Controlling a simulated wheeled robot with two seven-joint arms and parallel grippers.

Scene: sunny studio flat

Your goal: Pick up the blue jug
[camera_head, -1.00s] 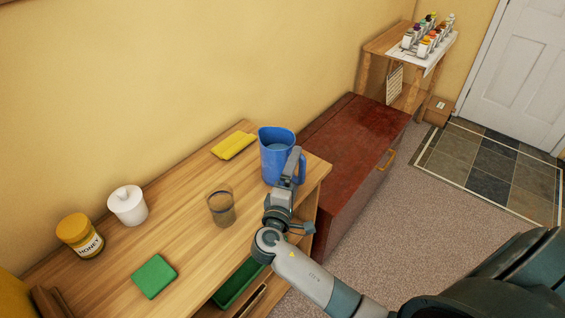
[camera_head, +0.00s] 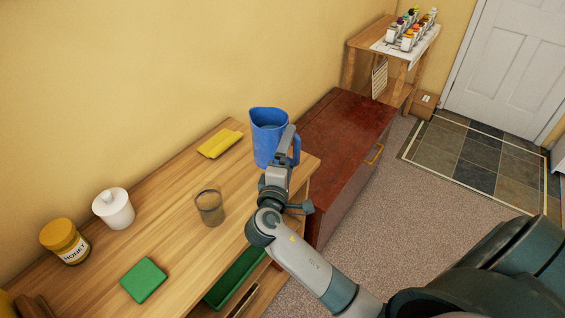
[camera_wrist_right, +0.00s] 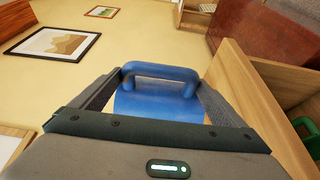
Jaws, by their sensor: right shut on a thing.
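The blue jug (camera_head: 266,140) is in the head view, upright and apparently a little above the back right end of the wooden table (camera_head: 170,225). Its handle is on the right side. My right gripper (camera_head: 289,139) is shut on this handle and partly hides it. In the right wrist view the blue jug (camera_wrist_right: 158,105) and its handle show between the two fingers of my right gripper (camera_wrist_right: 158,78). My left gripper is not in view.
A glass (camera_head: 210,206), yellow cloth (camera_head: 220,143), white lidded pot (camera_head: 114,209), honey jar (camera_head: 65,241) and green square (camera_head: 143,280) are on the table. A red-brown chest (camera_head: 340,135) stands beside it. Paint bottles stand on a far side table (camera_head: 365,43).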

